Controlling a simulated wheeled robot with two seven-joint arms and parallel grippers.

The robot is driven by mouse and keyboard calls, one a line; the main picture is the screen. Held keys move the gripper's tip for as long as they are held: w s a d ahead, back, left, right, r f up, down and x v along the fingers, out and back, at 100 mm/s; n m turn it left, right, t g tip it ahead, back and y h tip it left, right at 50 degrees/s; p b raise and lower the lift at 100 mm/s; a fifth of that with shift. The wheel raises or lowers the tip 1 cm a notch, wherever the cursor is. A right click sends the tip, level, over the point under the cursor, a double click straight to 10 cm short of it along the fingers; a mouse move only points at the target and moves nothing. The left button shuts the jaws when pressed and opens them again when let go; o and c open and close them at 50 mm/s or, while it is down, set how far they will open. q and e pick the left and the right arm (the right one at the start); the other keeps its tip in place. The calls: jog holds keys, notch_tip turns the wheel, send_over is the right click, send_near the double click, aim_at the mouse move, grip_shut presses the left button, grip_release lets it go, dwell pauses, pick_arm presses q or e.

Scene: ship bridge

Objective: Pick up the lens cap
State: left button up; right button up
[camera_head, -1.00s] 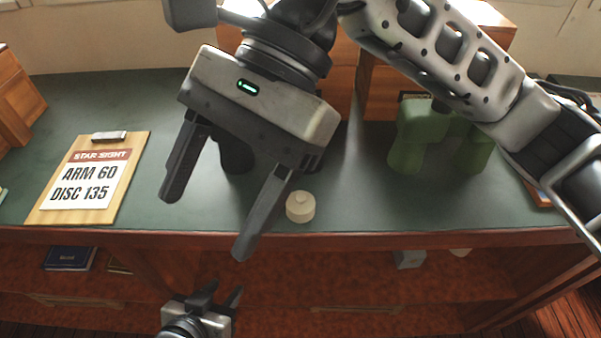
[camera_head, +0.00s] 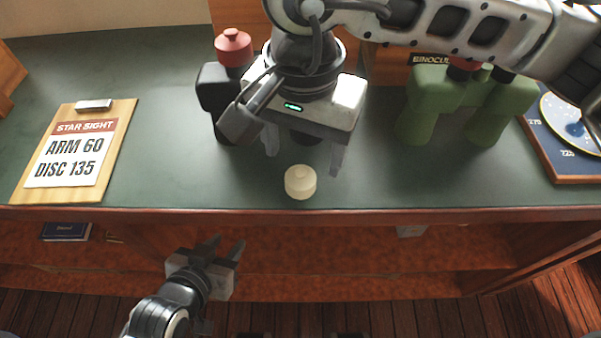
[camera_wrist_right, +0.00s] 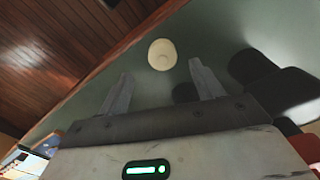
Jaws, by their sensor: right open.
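The lens cap, a small cream round piece with a knob on top (camera_head: 300,182), sits on the green desktop near its front edge. In the right wrist view the cap (camera_wrist_right: 162,54) lies just beyond the fingertips, centred between them. My right gripper (camera_head: 304,155) is open and empty, pointing down behind the cap; its spread fingers also show in the wrist view (camera_wrist_right: 160,72). My left gripper (camera_head: 221,247) is low in front of the desk, its two fingers apart and nothing between them.
Black binoculars with a red cap (camera_head: 233,47) stand behind my right gripper. Green binoculars (camera_head: 430,105) stand to the right, beside a blue board with a disc (camera_head: 560,165). A clipboard (camera_head: 75,150) lies at left. Desktop around the cap is clear.

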aim_at(300, 172)
jog(key=shift+w+a+f+p, duration=0.1)
jog(key=shift+f+p, duration=0.25)
jog(key=shift+f, duration=1.05)
jog(key=shift+a+f+p, duration=0.1)
jog(key=shift+f+p, duration=0.25)
jog(key=shift+f, duration=1)
jog(key=c, duration=1)
